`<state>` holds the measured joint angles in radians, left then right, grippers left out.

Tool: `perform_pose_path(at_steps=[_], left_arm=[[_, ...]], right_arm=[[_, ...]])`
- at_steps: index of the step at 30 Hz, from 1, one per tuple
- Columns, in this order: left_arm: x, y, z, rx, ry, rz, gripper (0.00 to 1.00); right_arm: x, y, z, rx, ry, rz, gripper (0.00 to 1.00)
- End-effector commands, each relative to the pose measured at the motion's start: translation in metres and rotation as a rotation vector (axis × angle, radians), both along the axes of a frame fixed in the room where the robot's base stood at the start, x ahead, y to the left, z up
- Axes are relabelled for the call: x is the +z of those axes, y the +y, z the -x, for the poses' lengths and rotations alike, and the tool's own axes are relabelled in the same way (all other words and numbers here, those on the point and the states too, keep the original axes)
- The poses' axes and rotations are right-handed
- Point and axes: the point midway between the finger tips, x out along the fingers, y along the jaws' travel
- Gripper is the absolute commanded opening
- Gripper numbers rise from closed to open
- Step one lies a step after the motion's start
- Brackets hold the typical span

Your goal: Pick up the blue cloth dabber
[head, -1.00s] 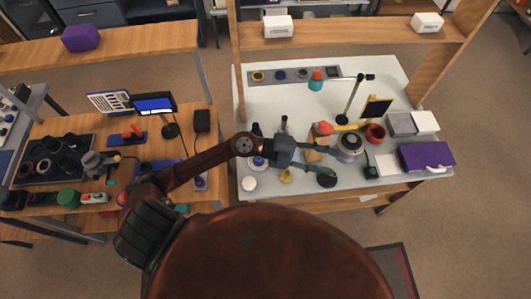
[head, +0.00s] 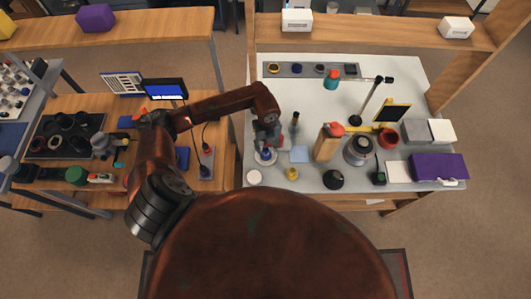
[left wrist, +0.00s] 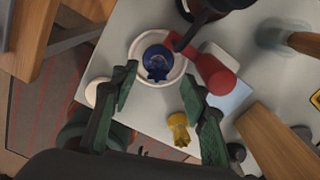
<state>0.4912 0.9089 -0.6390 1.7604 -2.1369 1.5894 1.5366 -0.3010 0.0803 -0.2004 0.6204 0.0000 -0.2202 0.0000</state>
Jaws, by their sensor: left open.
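The blue cloth dabber (left wrist: 157,62) is a dark blue, gathered bundle on a round white dish (left wrist: 137,47) in the left wrist view. In the head view the dabber (head: 265,155) shows small, at the left front of the white table, partly covered by my gripper. My left gripper (head: 267,140) points down above the dish in the head view. In the left wrist view its green fingers (left wrist: 162,80) are spread wide and empty, with the dabber beyond the gap between their tips. My right gripper is not in view.
A yellow piece (left wrist: 179,130) stands near the right finger. A white round lid (head: 254,177) is at the front edge; a wooden block (head: 327,144) stands further right.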

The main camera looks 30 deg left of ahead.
Motion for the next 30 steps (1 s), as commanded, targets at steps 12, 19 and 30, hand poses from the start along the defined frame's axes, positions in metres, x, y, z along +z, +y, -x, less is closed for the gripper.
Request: perform_pose_path(at_steps=[12,19,30], left_arm=[[-0.042,0.000,0.005,0.001,0.001,0.002,0.41],[-0.042,0.000,0.005,0.002,0.001,0.002,0.33],[-0.042,0.001,0.005,0.003,0.001,0.003,0.07]], right_arm=[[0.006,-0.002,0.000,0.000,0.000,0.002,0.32],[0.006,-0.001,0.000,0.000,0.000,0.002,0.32],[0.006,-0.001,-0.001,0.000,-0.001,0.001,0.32]])
